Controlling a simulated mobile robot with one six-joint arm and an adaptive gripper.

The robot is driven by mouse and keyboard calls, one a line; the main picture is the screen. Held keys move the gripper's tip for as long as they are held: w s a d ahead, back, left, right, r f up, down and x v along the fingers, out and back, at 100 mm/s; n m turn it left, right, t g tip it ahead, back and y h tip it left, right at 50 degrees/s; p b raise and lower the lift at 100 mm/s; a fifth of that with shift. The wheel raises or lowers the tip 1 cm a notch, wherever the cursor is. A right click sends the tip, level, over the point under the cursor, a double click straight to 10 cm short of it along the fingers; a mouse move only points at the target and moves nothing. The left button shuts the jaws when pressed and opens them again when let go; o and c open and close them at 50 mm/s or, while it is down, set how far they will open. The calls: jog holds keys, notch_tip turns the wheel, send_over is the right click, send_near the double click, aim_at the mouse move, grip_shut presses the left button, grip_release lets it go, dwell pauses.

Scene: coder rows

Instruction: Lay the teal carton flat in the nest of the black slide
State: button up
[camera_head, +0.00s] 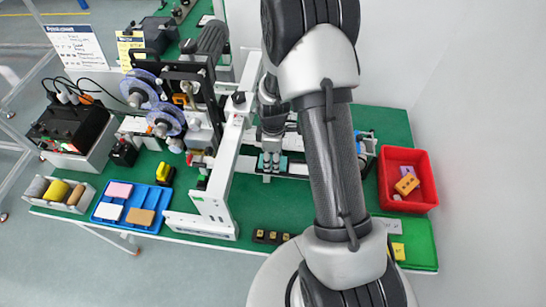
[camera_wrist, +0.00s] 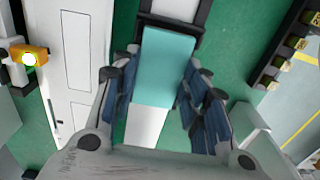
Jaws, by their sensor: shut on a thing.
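The teal carton (camera_wrist: 163,62) is between the blue-padded fingers of my gripper (camera_wrist: 160,85) in the wrist view. The gripper is shut on it. In the head view the carton (camera_head: 265,162) is a small teal patch under my gripper (camera_head: 271,157), partly hidden by the fingers. The black slide (camera_wrist: 204,14) shows at the top of the wrist view as a dark frame around a pale plate. The carton's far end is close to this frame. I cannot tell whether the carton touches it. A white strip runs below the carton.
A labelling machine with blue reels (camera_head: 165,120) and a white upright stands left of my gripper. A blue tray (camera_head: 103,218) holds pink, white and brown cartons. A red bin (camera_head: 415,203) with small items is at the right. A black block row (camera_head: 270,237) lies at the front edge.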

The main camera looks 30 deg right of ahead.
jog(key=shift+f, duration=0.15)
jog(key=o, duration=0.8)
notch_tip(320, 180, up, 12)
dwell(0.6)
